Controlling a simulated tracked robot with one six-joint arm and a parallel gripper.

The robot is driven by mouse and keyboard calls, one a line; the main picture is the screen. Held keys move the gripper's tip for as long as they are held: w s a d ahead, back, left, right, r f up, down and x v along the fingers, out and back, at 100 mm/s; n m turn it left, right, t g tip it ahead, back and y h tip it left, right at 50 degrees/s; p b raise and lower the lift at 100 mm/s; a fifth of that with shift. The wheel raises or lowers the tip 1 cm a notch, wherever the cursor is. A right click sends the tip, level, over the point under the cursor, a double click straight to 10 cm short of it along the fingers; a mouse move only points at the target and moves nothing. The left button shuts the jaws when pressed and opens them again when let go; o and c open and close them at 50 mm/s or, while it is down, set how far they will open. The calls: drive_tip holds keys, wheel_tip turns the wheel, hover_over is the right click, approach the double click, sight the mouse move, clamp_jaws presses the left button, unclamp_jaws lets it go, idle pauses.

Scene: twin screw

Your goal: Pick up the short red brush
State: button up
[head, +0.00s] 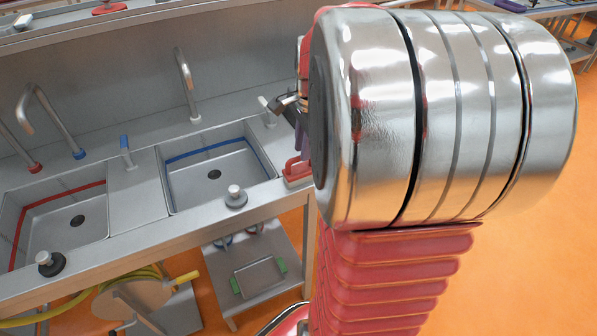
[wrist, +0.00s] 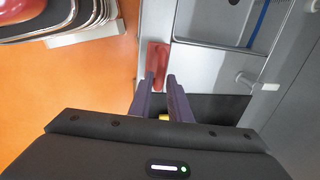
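A short red object that looks like the red brush (head: 297,171) lies on the steel counter's right end, beside the right sink. In the wrist view the same red piece (wrist: 158,60) lies just ahead of the fingertips, its near end showing between them. My gripper (wrist: 161,82) has two dark purple fingers with a gap between them, so it is open. I cannot tell how high the fingertips are above the brush. In the head view my arm hides much of the gripper (head: 303,125).
Two sinks, one with red edging (head: 60,195) and one with blue edging (head: 215,148), sit left of the gripper. A white-topped tap handle (head: 266,108) stands close by. Another red item (head: 108,9) lies on the upper shelf. Orange floor (head: 520,250) is open at right.

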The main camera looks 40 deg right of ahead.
sight(300, 168)
drive_tip(key=shift+w+d+f, duration=0.1)
drive_tip(key=shift+w+f, duration=0.1)
drive_tip(key=shift+f, duration=0.65)
drive_tip(key=shift+w+d+f, duration=0.1)
drive_tip(key=shift+w+f, duration=0.05)
drive_tip(key=shift+f, duration=0.7)
drive_tip(key=shift+w+d+f, duration=0.1)
drive_tip(key=shift+w+f, duration=0.1)
drive_tip(key=shift+f, duration=0.65)
drive_tip(key=shift+a, duration=0.1)
drive_tip(key=shift+c, duration=0.4)
clamp_jaws()
